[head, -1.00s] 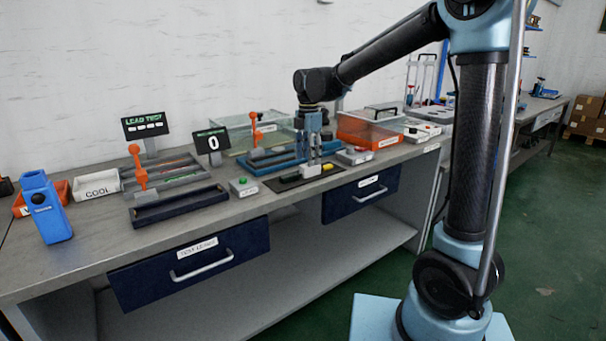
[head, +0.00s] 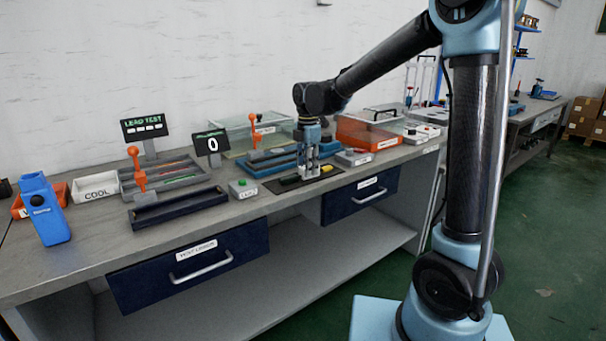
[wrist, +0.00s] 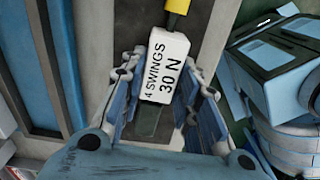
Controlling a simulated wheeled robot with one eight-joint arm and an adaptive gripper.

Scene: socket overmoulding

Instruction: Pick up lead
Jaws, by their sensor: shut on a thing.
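My gripper (head: 308,174) points down at the dark plate on the bench, right of the middle. In the wrist view its blue and grey fingers (wrist: 160,98) stand on both sides of a white block (wrist: 165,66) printed "4 SWINGS 30 N".
A blue fixture (head: 262,166) stands behind and left of my gripper.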

